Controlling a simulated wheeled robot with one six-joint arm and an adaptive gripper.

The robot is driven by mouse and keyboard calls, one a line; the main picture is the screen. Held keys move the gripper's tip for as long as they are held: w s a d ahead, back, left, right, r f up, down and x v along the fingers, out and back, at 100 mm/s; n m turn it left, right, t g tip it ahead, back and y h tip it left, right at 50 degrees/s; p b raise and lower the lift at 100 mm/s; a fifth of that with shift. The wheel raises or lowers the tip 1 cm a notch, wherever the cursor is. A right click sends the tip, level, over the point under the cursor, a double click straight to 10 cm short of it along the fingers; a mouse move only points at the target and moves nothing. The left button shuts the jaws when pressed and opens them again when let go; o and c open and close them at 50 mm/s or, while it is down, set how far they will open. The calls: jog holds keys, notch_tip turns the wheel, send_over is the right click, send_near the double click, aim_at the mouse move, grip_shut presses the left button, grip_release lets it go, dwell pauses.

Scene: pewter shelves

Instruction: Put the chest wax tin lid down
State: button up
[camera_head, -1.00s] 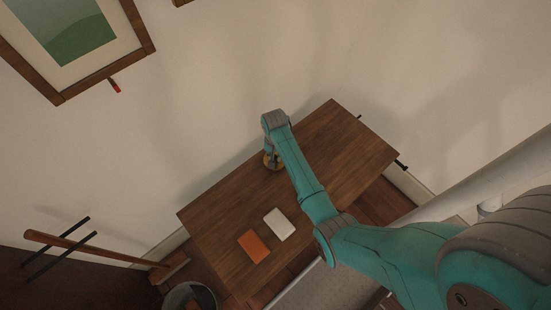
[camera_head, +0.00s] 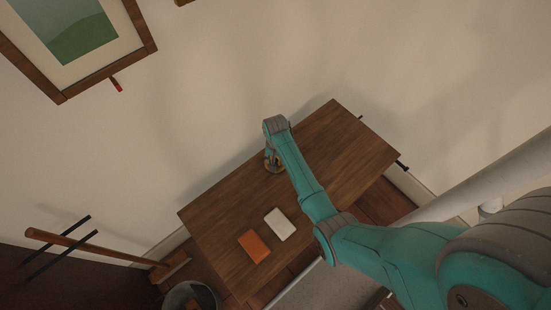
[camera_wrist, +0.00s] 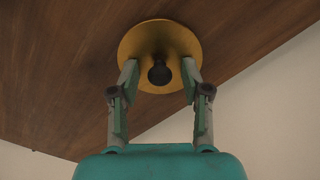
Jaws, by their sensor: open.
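The chest wax tin lid is a round, yellow-gold disc with a dark knob in its middle (camera_wrist: 157,42). In the wrist view it lies at or just above the brown wooden chest top (camera_wrist: 60,70); I cannot tell whether a tin is under it. My gripper (camera_wrist: 160,72) is open, with one finger on each side of the dark knob and a gap to it on both sides. In the head view the lid (camera_head: 272,167) shows only in part, under the end of my arm near the chest's back edge.
A white block (camera_head: 280,223) and an orange block (camera_head: 254,246) lie on the chest top (camera_head: 215,225) towards its front. The pale wall (camera_head: 220,90) rises close behind the lid. The right part of the top is clear. A round bin (camera_head: 190,297) stands at the lower left.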

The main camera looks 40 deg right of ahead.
notch_tip(320, 180, up, 12)
jog(key=shift+r, duration=0.15)
dwell(0.4)
jog(key=shift+s, duration=0.1)
